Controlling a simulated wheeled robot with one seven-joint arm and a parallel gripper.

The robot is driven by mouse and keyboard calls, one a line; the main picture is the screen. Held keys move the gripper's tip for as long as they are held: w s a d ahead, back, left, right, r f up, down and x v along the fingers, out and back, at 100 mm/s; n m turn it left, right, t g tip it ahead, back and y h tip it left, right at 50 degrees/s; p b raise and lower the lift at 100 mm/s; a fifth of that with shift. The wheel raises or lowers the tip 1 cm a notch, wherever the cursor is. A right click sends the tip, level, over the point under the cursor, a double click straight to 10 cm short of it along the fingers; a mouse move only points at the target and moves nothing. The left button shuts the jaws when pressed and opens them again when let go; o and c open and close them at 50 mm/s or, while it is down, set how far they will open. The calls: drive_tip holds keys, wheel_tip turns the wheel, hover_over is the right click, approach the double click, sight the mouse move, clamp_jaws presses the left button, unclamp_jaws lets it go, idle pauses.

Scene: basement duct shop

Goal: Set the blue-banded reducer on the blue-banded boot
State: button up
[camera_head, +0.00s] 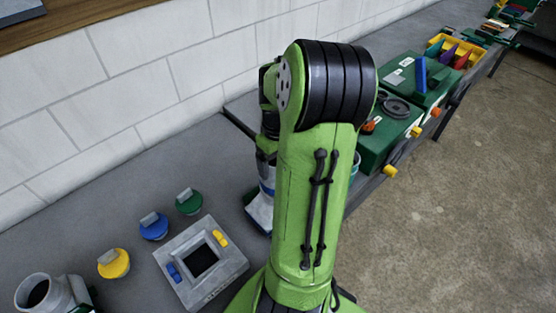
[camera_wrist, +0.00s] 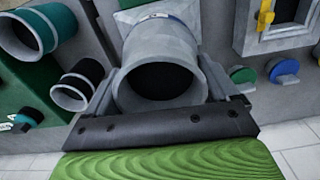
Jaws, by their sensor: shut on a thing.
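My gripper (camera_wrist: 165,95) is shut on a grey round-mouthed duct piece, the reducer (camera_wrist: 128,92), whose dark open end faces the wrist camera. Beyond it in the wrist view is a flared, square-edged grey piece that looks like the boot (camera_wrist: 132,17), with a white label and a thin blue strip near it. In the head view my arm hides most of this. A blue band on the reducer (camera_head: 266,187) shows past the arm's left edge, above a grey corner of the boot (camera_head: 258,214). I cannot tell whether the two touch.
A square grey frame (camera_head: 228,263) with yellow and blue clips lies left of my arm. Yellow (camera_head: 114,264), blue (camera_head: 154,226) and green (camera_head: 189,202) lids lie nearby. A grey round-mouthed fitting (camera_head: 58,293) stands front left. Green boxes (camera_head: 378,143) stand right, beyond my arm.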

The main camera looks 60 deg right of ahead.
drive_tip(key=shift+f+b, duration=0.5)
drive_tip(key=shift+f, duration=0.1)
drive_tip(key=o, duration=1.3)
wheel_tip(320, 180, up, 8)
drive_tip(key=p, duration=0.7)
drive_tip(key=shift+r, duration=0.2)
wheel_tip(320, 180, up, 3)
drive_tip(key=shift+f+p, duration=0.1)
drive_tip(key=shift+p, duration=0.55)
